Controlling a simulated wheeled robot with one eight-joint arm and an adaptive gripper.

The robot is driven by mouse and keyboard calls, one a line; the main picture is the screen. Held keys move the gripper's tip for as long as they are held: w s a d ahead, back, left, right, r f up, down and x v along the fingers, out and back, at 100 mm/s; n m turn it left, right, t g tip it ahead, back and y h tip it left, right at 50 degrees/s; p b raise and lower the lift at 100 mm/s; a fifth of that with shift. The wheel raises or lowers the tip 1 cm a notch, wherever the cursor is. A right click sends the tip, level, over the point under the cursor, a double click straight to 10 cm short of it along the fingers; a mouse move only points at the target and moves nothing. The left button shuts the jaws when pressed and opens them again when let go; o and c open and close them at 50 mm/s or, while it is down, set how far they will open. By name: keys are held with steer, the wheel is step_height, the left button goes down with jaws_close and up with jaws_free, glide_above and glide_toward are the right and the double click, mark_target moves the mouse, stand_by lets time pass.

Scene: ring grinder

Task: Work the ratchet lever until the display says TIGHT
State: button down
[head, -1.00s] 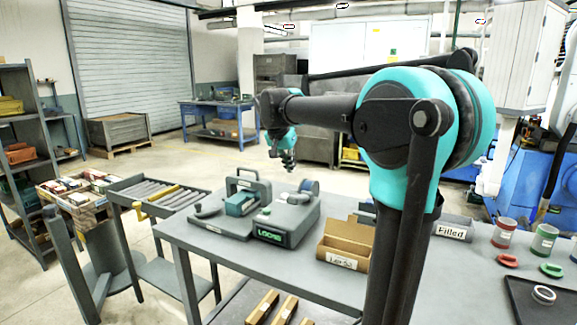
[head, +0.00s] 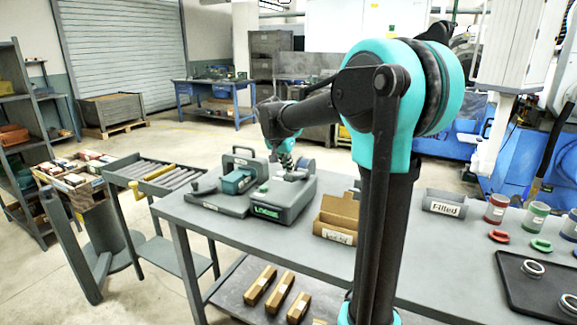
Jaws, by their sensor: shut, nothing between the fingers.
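The grey ratchet device (head: 290,205) stands on the workbench, with a small display (head: 267,213) on its front. The green letters look like LOOSE but are small and blurred. A short dark lever part (head: 295,176) shows on top of the device. My gripper (head: 287,167) points down just above the device's top, close to the lever part. Its fingers are shut and look empty. I cannot tell whether it touches the lever.
A grey base with a teal block (head: 237,181) sits left of the device. An open cardboard box (head: 338,215) stands to its right. A bin labelled Filled (head: 444,203), coloured cups (head: 496,208) and a dark tray (head: 535,285) are farther right.

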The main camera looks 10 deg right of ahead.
mark_target(287, 181)
steer(key=shift+f, duration=0.1)
steer(key=shift+s+a+f+t+h, duration=0.2)
steer(key=shift+f+t+h, duration=0.1)
steer(key=shift+f, duration=0.15)
steer(key=shift+s+a+f+t+h, duration=0.2)
steer(key=shift+f+t, duration=0.1)
steer(key=shift+f, duration=0.15)
steer(key=shift+s+a+f+t+h, duration=0.1)
steer(key=shift+s+f+t+h, duration=0.15)
steer(key=shift+f, duration=0.2)
steer(key=shift+s+a+f+t, duration=0.15)
steer(key=shift+f+t, duration=0.1)
steer(key=shift+f, duration=0.5)
steer(key=shift+s+f, duration=0.2)
steer(key=shift+f, duration=0.1)
